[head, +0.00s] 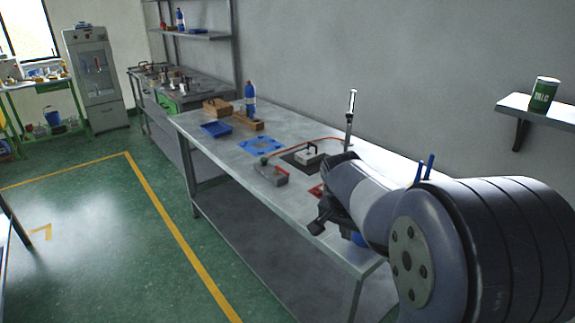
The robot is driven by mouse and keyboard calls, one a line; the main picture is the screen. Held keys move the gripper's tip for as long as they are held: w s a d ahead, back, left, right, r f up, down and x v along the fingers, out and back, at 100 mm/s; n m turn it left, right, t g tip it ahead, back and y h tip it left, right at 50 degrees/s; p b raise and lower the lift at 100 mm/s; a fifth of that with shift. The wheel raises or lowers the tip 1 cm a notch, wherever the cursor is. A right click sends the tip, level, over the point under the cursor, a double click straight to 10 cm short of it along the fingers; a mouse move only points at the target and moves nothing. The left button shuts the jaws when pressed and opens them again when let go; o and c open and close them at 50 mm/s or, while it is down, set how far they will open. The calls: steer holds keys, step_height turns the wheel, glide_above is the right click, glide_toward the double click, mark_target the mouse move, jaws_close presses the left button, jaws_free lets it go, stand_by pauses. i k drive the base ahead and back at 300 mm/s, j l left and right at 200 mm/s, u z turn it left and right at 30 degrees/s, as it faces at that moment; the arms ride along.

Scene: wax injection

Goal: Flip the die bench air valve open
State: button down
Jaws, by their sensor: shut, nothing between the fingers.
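The steel die bench (222,150) runs along the wall in the head view. I cannot pick out the air valve for certain. A grey block with a red part (271,173) sits near the bench's front edge, and an orange hose (300,143) runs from near it toward an upright metal post (349,122) at the back. A small clamp-like fixture (308,153) sits on a dark plate between them. My gripper (319,222) is dark, small in view and shut, near the bench's front edge, right of the grey block and apart from it. My arm hides the bench's right part.
A blue mat (261,145), a blue tray (216,129), wooden boxes and a blue bottle (250,99) stand farther left on the bench. The green floor (90,220) in front is clear.

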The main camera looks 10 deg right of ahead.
mark_target(278, 168)
steer(key=i+j+z, duration=0.3)
steer(key=i+j, duration=0.3)
steer(key=i, duration=0.25)
steer(key=i+j+z, duration=0.25)
steer(key=i+j, duration=0.55)
